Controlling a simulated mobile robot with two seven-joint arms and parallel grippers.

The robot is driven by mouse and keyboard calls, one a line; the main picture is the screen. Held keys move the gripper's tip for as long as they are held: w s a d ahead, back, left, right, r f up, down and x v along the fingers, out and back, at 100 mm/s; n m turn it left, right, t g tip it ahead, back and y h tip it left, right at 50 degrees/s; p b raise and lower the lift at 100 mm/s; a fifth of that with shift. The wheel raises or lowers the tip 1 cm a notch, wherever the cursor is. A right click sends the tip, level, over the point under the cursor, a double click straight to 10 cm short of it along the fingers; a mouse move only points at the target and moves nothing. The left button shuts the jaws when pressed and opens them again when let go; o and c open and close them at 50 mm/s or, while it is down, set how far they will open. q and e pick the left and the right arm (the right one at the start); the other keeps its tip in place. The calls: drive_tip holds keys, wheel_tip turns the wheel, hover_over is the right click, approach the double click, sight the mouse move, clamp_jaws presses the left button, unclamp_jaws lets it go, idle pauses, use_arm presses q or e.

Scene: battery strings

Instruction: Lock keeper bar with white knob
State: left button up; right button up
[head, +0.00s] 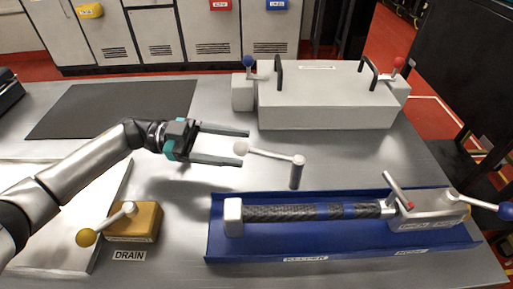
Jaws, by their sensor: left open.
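The white knob (241,148) is on the left end of a pale lever (272,155). The lever tops a short upright post (296,176) just behind the blue tray (275,240). My left gripper (245,147) is open, its two fingers pointing right. In the picture the knob lies between the fingertips; I cannot tell whether either finger touches it. A dark bar with blue bands (300,211) lies lengthwise in the tray, between a white end block (233,217) and a grey block (428,212). My right gripper is not in view.
A yellow box with a yellow-knobbed lever (145,227) stands at front left. A light grey case (325,103) with black handles, plus blue-knobbed and red-knobbed levers, stands behind. A blue-knobbed lever (480,203) sticks out right of the tray. A dark mat (110,108) lies back left.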

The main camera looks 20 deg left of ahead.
sight(249, 148)
use_arm(q)
drive_tip(key=d, duration=0.5)
drive_tip(key=shift+w, duration=0.2)
drive_tip(key=shift+a, duration=0.1)
clamp_jaws()
idle(1.1)
